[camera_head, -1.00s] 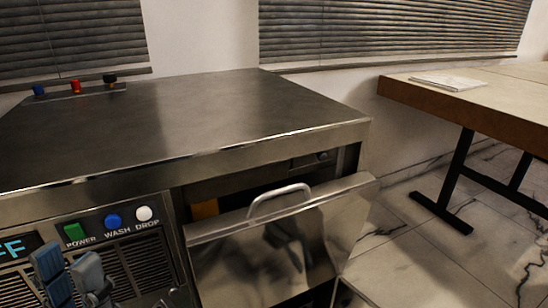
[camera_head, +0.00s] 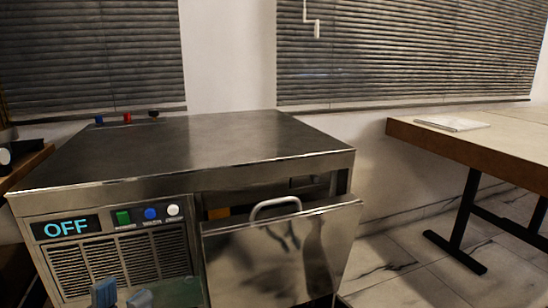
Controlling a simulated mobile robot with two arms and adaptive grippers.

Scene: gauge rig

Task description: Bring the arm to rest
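My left gripper (camera_head: 122,294) shows only by its blue-grey fingertips at the bottom edge, in front of the machine's lower vent. The fingertips stand apart with nothing seen between them. The rest of that arm is out of view. My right gripper is not in view. The steel machine (camera_head: 200,145) has a display (camera_head: 66,227) reading OFF, and green (camera_head: 122,217), blue (camera_head: 151,214) and white (camera_head: 173,210) buttons. Its front door (camera_head: 275,255), with a bar handle (camera_head: 275,206), is tilted outward, partly open.
A wooden-edged table (camera_head: 470,150) with dark metal legs stands at the right, with papers (camera_head: 451,123) on it. Tiled floor (camera_head: 405,265) lies clear between machine and table. Small coloured knobs (camera_head: 127,118) sit at the machine's back left. A shelf (camera_head: 25,167) is at the far left.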

